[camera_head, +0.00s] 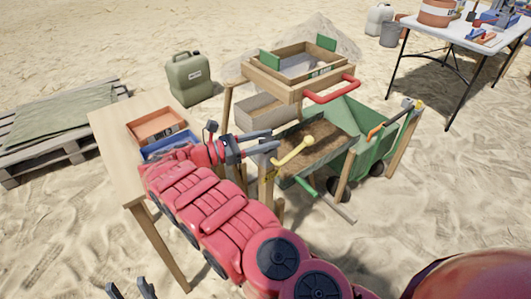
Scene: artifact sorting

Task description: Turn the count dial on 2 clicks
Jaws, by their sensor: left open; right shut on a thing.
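I cannot make out the count dial for certain in this view. My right gripper (276,141) reaches in over the small wooden table and points right. It is shut, apparently on a yellow bone-shaped piece (294,151) with rounded ends, above a soil-filled tray (318,157). The exact contact is too small to see. My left gripper (132,289) is open and empty at the bottom left edge, and only its dark fingers show. A small yellow-and-black patch (268,177) shows on a post beside the tray.
The wooden table (118,130) bears an orange bin (155,127) and a blue bin (168,146). A green jerrycan (188,80) stands on open sand. A white table (465,38) is at back right.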

